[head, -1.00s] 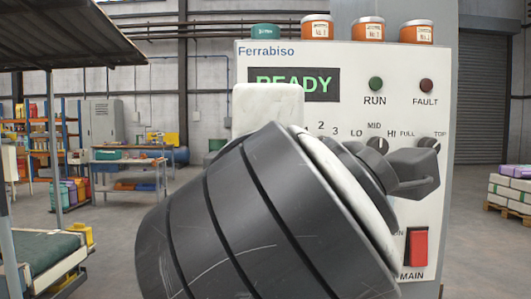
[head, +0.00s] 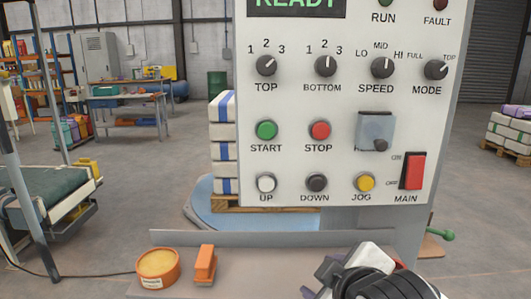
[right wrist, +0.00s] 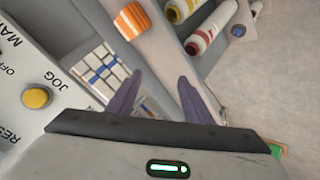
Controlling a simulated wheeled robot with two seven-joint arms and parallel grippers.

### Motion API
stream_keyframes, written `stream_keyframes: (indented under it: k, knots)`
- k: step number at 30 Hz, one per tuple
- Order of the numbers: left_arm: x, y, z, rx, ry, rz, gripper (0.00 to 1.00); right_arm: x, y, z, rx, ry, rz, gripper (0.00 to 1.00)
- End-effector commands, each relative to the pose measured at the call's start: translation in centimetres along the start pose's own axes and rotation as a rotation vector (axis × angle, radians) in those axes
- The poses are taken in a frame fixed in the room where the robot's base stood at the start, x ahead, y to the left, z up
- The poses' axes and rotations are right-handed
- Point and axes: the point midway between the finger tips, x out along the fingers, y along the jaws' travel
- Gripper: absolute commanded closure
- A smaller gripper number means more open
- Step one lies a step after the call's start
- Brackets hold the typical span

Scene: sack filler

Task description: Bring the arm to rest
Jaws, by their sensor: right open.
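My right arm (head: 385,282) shows at the bottom right of the head view, low in front of the control panel (head: 290,95). Its gripper (head: 318,282) is partly cut off by the lower picture edge. In the right wrist view the two purple-grey fingers (right wrist: 158,92) stand apart with nothing between them. The gripper is clear of the panel's knobs and buttons. My left gripper is not in view.
A shelf under the panel holds a round orange tin (head: 158,266) and an orange block (head: 204,265). The red MAIN switch (head: 413,171) is at the panel's lower right. White sacks (head: 223,135) are stacked behind on a pallet. A conveyor (head: 45,205) stands left.

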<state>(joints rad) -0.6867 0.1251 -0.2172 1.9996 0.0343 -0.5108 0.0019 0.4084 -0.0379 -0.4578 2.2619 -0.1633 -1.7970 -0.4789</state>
Motion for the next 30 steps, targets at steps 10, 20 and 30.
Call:
stream_keyframes:
  k: [10, 20, 30]
  knots:
    - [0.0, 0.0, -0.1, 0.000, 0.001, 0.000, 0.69, 0.7, -11.2, 20.4, 0.437, -0.315, -0.194, 0.54]
    - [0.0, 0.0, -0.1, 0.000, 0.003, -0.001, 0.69, -4.5, -17.3, 31.5, 0.661, -0.542, -0.227, 0.54]
    - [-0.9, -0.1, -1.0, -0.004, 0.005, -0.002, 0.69, 1.1, -20.3, 30.9, 0.697, -0.334, -0.211, 0.54]
